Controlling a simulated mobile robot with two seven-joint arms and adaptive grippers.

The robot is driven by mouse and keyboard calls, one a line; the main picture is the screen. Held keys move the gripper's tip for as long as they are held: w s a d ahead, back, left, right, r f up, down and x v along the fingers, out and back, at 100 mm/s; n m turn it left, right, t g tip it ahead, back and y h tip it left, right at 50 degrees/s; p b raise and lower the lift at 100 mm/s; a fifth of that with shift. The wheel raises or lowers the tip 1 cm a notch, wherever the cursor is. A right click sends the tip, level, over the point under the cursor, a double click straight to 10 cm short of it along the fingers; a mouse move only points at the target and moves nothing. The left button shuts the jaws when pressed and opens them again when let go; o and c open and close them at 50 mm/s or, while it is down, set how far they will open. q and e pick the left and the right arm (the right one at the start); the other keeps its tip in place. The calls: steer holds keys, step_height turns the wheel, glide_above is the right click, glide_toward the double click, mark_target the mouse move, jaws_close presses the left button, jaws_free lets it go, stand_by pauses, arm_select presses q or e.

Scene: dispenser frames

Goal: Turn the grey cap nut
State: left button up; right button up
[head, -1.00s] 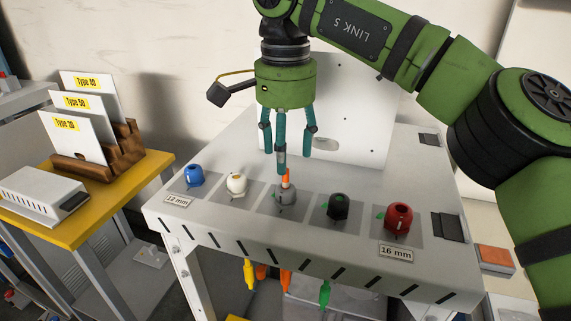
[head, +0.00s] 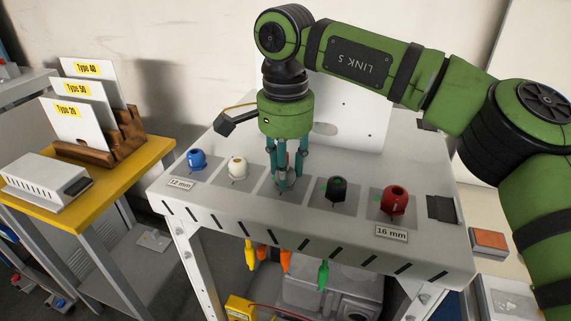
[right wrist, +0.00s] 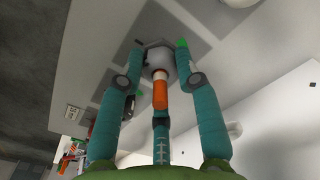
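The grey cap nut (right wrist: 157,58) sits in the middle of the row on the white bench. In the head view my right gripper (head: 286,183) is down over it, and its teal fingers hide most of it. In the right wrist view two fingertips stand close on either side of the nut, and the third finger lies in line with it behind an orange piece with a pale ring (right wrist: 160,92). Whether the fingers press on the nut or stand just clear cannot be seen. My left gripper is not in view.
A blue cap (head: 197,160) and a white cap (head: 237,167) stand left of the gripper. A black cap (head: 338,190) and a red cap (head: 394,203) stand right. A white upright panel (head: 355,120) rises behind. A yellow-topped table (head: 125,180) stands at the left.

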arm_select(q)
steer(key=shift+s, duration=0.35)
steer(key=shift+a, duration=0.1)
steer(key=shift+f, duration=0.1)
arm_select(e)
steer(key=shift+m, duration=0.3)
steer(key=m, duration=0.4)
steer(key=shift+f, duration=0.1)
steer(key=m+b, duration=0.1)
steer(key=m, duration=0.4)
steer(key=shift+m, duration=0.4)
steer(key=m+b, duration=0.1)
steer(key=m, duration=0.4)
arm_select(q)
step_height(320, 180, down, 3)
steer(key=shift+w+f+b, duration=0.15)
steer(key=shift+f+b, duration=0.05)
steer(key=shift+b, duration=0.55)
arm_select(e)
steer(key=m, duration=0.5)
steer(key=shift+m, duration=0.3)
